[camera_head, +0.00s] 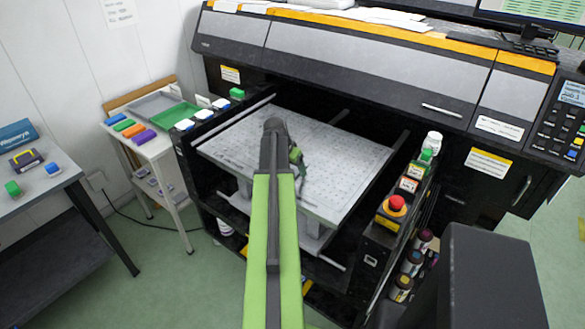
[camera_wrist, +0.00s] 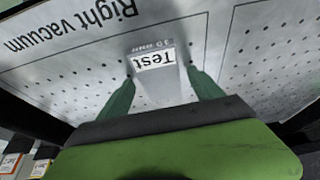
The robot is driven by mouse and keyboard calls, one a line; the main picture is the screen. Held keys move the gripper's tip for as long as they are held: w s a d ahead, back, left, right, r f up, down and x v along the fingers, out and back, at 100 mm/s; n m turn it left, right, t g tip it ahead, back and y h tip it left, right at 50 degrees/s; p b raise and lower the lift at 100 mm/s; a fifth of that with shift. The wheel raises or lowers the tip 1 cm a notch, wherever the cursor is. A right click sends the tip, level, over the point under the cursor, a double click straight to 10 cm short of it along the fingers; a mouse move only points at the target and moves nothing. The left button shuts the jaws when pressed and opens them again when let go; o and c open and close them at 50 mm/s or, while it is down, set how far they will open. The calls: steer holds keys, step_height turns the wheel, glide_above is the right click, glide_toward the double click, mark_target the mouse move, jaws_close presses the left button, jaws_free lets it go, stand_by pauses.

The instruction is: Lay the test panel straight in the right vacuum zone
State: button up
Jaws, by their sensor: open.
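The test panel (camera_wrist: 172,91) is a grey piece with a white "Test" label, lying on the perforated bed in the wrist view. My gripper (camera_wrist: 160,73) is open, with one green finger on each side of the panel. I cannot tell whether either finger touches it. The "Right vacuum" lettering (camera_wrist: 72,32) is upside down to the left of the panel. A printed line runs on the bed to the panel's right. In the head view my gripper (camera_head: 298,163) is low over the printer bed (camera_head: 345,165), and my arm hides the panel.
The large printer (camera_head: 365,60) rises behind the bed. A red stop button (camera_head: 396,204) and small bottles line the bed's right side. A white side table (camera_head: 155,145) with a green tray (camera_head: 176,116) stands at left. The bed's right part is clear.

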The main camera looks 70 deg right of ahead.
steer(key=shift+r, duration=0.25)
steer(key=p+v, duration=1.1)
steer(key=shift+a+r, duration=0.25)
steer(key=shift+r, duration=0.1)
